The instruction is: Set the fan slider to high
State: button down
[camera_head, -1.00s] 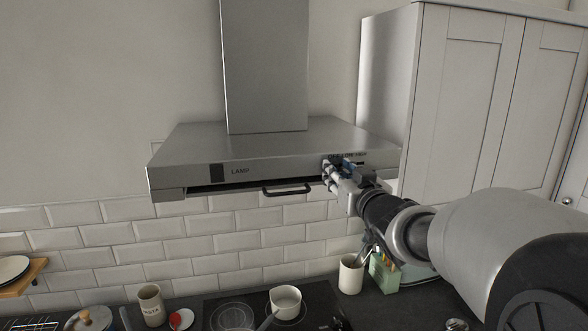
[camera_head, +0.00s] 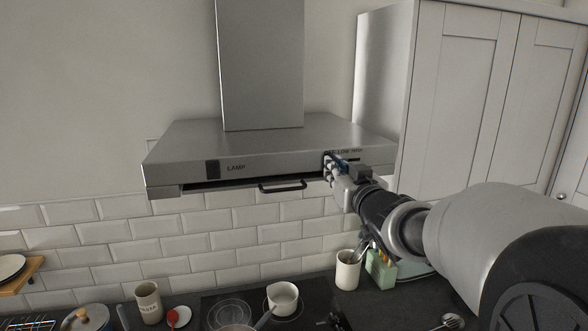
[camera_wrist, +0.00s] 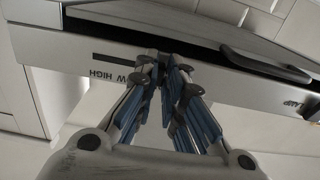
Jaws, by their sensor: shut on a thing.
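The cooker hood (camera_head: 270,160) has a front strip with printed OFF, LOW and HIGH labels (camera_head: 343,152) at its right. In the wrist view the strip is upside down, with HIGH (camera_wrist: 103,77) and the end of LOW readable beside a dark slot (camera_wrist: 115,60). My gripper (camera_head: 331,163) is at the strip near the OFF end. In the wrist view its blue-padded fingers (camera_wrist: 164,68) are drawn together at the slot, shut on the fan slider. The slider knob is mostly hidden between the fingertips. The slot on the HIGH side is bare.
A dark bar handle (camera_head: 282,186) hangs under the hood, left of my gripper. The LAMP switch (camera_head: 212,169) is further left. Tall white cupboards (camera_head: 450,90) stand at the right. A pot (camera_head: 283,297) and utensil holder (camera_head: 347,270) stand below.

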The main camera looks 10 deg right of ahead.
aim_at(358, 160)
jog(key=d+p, duration=0.3)
jog(key=d, duration=0.4)
jog(key=shift+d+r, duration=0.1)
jog(key=shift+d, duration=0.15)
jog(key=shift+a, duration=0.2)
jog(key=c, duration=1.7)
grip_release()
jog(key=shift+d, duration=0.25)
jog(key=shift+a, duration=0.1)
jog(key=s, duration=1.2)
